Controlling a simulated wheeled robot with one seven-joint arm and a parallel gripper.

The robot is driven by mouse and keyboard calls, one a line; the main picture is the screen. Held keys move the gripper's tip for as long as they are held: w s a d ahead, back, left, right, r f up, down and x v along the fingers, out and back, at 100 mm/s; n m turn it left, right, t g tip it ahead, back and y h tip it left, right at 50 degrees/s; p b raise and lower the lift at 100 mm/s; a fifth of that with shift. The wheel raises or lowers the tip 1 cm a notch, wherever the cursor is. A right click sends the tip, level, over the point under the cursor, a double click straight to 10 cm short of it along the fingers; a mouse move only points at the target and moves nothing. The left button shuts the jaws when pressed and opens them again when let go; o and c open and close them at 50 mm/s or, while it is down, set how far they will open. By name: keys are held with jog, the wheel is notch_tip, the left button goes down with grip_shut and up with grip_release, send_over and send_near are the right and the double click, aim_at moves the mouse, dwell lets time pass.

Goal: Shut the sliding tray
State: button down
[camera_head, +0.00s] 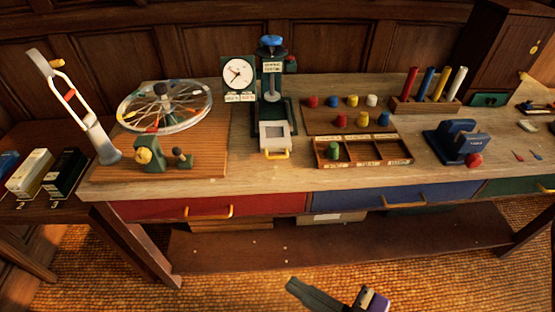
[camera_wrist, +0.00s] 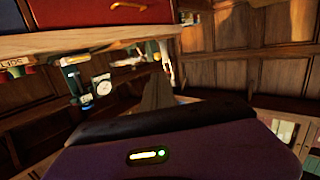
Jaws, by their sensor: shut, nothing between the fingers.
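A small grey tray (camera_head: 274,136) with a yellow handle (camera_head: 276,155) juts forward on the bench, in front of the dark green press (camera_head: 272,92). It appears slid out toward the bench's front edge. My gripper (camera_head: 296,288) is low at the bottom of the head view, in front of the bench and well apart from the tray. Its fingers (camera_wrist: 156,92) look closed together and empty. The wrist view is tilted upside down; it shows the press (camera_wrist: 72,76) and the dial (camera_wrist: 102,86), but I cannot make out the tray there.
A spoked wheel (camera_head: 165,106) stands left of the press. A red drawer (camera_head: 270,203) and a blue drawer (camera_head: 375,198) are in the bench front. The floor before the bench is clear.

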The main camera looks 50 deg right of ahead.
jog(key=w+f+n, duration=0.1)
jog(key=w+n, duration=0.6)
jog(key=w, duration=0.2)
jog(key=n+g+h+p, duration=0.3)
jog(key=n+g+h, duration=0.3)
jog(key=n+h, duration=0.95)
send_near(275, 132)
jog(key=s+a+n+y, duration=0.1)
jog(key=y, duration=0.1)
jog(key=s+a+n+y, duration=0.1)
jog(key=s+n+y, duration=0.1)
jog(key=shift+s+a+r+n, duration=0.1)
jog(key=shift+s+r+n, duration=0.1)
jog(key=shift+s+n, duration=0.1)
jog(key=r+p+x, duration=0.1)
jog(key=x, duration=0.3)
jog(key=p+x, duration=0.1)
jog(key=x, duration=0.3)
jog(key=r+p+x, duration=0.1)
jog(key=x, duration=0.3)
jog(key=shift+w+d+r+p, duration=0.3)
jog(key=shift+w+d+r, duration=0.05)
jog(key=shift+d, duration=0.3)
jog(key=shift+w+d+r, duration=0.1)
jog(key=shift+w+d, duration=0.05)
jog(key=shift+d, duration=0.05)
jog(key=shift+r, duration=0.1)
